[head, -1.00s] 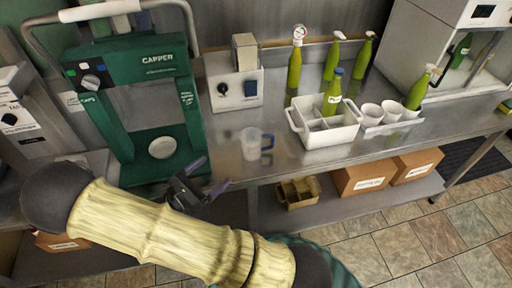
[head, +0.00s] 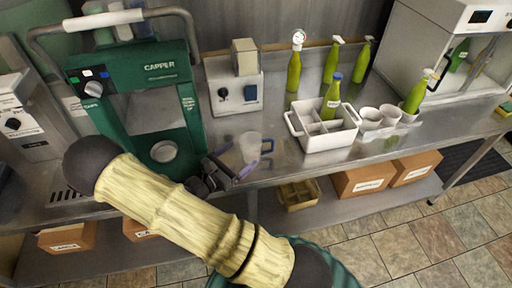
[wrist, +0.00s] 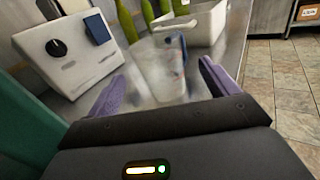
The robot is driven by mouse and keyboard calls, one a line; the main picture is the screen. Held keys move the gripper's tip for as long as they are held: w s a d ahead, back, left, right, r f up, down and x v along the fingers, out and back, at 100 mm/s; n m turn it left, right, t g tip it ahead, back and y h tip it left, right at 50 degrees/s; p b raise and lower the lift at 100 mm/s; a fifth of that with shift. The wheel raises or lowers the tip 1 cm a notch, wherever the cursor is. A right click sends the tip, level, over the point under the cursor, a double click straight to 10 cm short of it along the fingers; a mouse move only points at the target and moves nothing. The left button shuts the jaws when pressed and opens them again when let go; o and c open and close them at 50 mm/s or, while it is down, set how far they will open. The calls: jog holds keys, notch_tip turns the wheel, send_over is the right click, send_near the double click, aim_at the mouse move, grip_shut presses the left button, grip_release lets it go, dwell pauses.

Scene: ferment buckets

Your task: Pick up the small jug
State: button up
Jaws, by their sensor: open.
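The small jug (head: 250,147) is clear with a blue handle on its right side. It stands upright near the front edge of the steel counter (head: 290,165). My gripper (head: 229,168) is open and empty, just in front and to the left of the jug in the head view. In the wrist view the jug (wrist: 163,68) stands ahead, between and beyond the two purple fingers (wrist: 165,88). Its blue handle is at its upper right. I cannot tell whether the fingertips have reached its sides.
A green capper (head: 150,72) stands left of the jug, and a white box with a knob (head: 236,93) behind it. A white divided caddy (head: 327,140) with a green bottle (head: 331,98) stands to the right, beside white cups (head: 371,117). Cardboard boxes (head: 362,179) sit on the shelf below.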

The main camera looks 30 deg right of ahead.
aim_at(258, 139)
jog(key=shift+x, duration=0.8)
jog(key=shift+w+d+r+p, duration=0.15)
jog(key=shift+d+p, duration=0.15)
jog(key=shift+d, duration=0.15)
jog(key=p+x, duration=0.1)
jog(key=x, duration=0.3)
jog(key=shift+w, duration=0.15)
jog(key=c, duration=1.1)
jog(key=shift+o, duration=0.2)
jog(key=shift+r, duration=0.1)
